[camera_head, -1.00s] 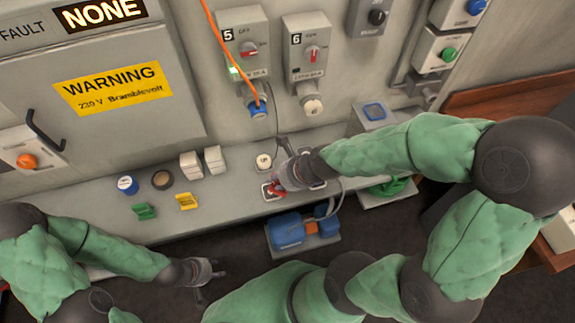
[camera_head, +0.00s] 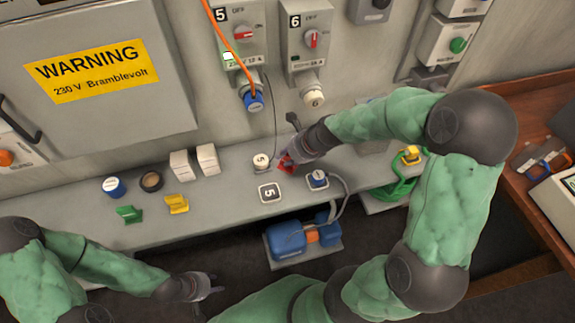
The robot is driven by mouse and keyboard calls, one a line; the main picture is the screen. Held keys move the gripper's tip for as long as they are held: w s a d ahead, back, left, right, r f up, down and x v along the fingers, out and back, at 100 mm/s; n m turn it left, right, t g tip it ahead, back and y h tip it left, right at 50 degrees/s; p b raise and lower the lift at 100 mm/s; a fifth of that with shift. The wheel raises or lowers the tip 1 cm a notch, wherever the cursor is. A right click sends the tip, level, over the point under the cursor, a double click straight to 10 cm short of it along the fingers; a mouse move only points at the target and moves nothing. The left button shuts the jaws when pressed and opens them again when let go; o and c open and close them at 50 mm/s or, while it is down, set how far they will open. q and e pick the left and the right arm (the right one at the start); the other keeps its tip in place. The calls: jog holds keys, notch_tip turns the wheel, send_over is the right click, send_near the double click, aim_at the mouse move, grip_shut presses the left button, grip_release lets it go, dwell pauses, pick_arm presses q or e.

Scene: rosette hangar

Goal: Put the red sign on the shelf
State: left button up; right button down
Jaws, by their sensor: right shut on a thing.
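The small red sign (camera_head: 286,163) is held in my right gripper (camera_head: 289,158), which is shut on it above the grey shelf (camera_head: 225,185). The gripper partly covers the sign. A white square marked 5 (camera_head: 270,193) lies bare on the shelf just below and left of it. My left gripper (camera_head: 208,288) is empty, low in front of the shelf, with its fingers apart.
A white plug marked 5 (camera_head: 261,162) stands close beside the red sign. A blue connector (camera_head: 317,179) sits to the right.

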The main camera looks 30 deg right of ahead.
aim_at(290, 170)
jog(key=f, duration=0.1)
jog(key=f+b, duration=0.2)
jog(key=shift+w+d+f, duration=0.15)
jog(key=shift+w+d, duration=0.1)
jog(key=shift+w, duration=0.1)
jog(key=shift+f+b, duration=0.35)
jog(key=shift+b, duration=0.15)
jog(key=shift+f, duration=0.1)
jog(key=c, duration=1.1)
grip_release()
